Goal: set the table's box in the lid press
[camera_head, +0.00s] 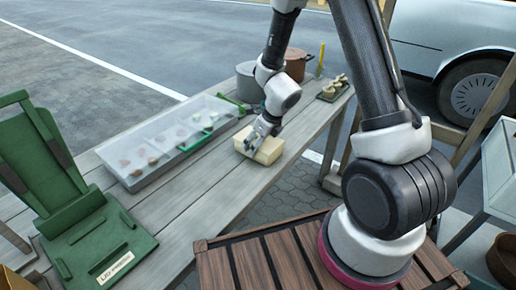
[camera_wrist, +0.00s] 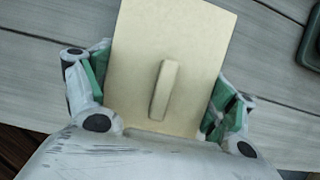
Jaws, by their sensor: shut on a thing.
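The box (camera_head: 268,150) is pale cream and sits at the table's right part, under my gripper (camera_head: 262,136). In the wrist view the box (camera_wrist: 130,60) shows a flat top with a raised bar handle. My gripper's green-padded fingers (camera_wrist: 160,100) are shut on the box from both sides. Whether the box touches the tabletop cannot be told. The green lid press (camera_head: 85,215) stands at the table's left end, with an upright back and a flat base carrying a label with "LID" on it. The wooden table (camera_head: 200,190) is grey planked.
A clear-lidded tray (camera_head: 165,145) with green handles and small items lies between box and press. Pots (camera_head: 297,62) and a small tray (camera_head: 332,90) stand at the far end. The front strip of the table is clear. A car (camera_head: 455,45) is behind.

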